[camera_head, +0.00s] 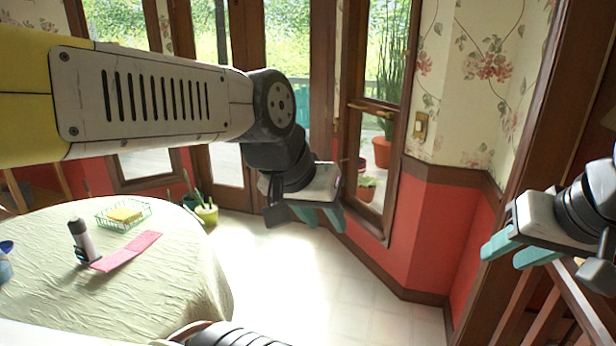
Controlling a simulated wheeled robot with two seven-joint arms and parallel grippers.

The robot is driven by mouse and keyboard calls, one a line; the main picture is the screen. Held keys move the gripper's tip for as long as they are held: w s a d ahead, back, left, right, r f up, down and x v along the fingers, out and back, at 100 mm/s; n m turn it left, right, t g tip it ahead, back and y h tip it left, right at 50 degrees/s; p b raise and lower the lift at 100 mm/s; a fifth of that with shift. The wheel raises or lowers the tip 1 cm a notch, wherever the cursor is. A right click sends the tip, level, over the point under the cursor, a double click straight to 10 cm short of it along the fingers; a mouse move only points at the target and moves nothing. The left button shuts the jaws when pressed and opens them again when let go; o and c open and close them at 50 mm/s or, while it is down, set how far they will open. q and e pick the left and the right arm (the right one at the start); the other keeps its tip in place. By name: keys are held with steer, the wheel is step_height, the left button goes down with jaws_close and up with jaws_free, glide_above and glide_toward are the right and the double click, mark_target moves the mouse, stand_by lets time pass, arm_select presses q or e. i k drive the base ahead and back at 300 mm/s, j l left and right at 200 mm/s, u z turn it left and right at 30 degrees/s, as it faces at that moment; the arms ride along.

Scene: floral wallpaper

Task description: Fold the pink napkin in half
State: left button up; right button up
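The pink napkin (130,251) lies as a long, narrow strip on the pale green cloth of the round table (180,290) at the left. I cannot tell whether it has a fold in it. A grey and dark bottle-like object (85,240) stands at its near left end. My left gripper (325,221) has teal fingers, a little apart and empty. It hangs well to the right of the table, away from the napkin. My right gripper (512,256) is at the far right, its teal fingers apart and empty, far from the napkin.
A green wire basket (108,219) with a yellow sponge (125,214) stands behind the napkin. A blue object (5,262) is cut off at the left edge. Yellow-green pots (207,214) stand beyond the table. A wooden railing (560,300) is at lower right. The middle floor is clear.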

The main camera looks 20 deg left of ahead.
mark_target(110, 263)
steer(key=i+u, duration=0.35)
steer(key=i+l+u, duration=0.1)
steer(key=i+u, duration=0.25)
steer(key=i+l+u, duration=0.15)
steer(key=u, duration=0.2)
steer(key=i+u, duration=0.2)
steer(key=u, duration=0.25)
steer(key=i+l+u, duration=0.1)
steer(key=u, duration=0.35)
steer(key=i+l+u, duration=0.2)
steer(key=u, duration=0.25)
steer(key=i+l+u, duration=0.2)
steer(key=u, duration=0.25)
steer(key=i+l+u, duration=0.1)
steer(key=l+u, duration=0.15)
steer(key=u, duration=0.2)
steer(key=i+l+u, duration=0.2)
steer(key=l+u, duration=0.25)
steer(key=i+l+u, duration=0.15)
steer(key=l+u, duration=0.15)
steer(key=u, duration=0.2)
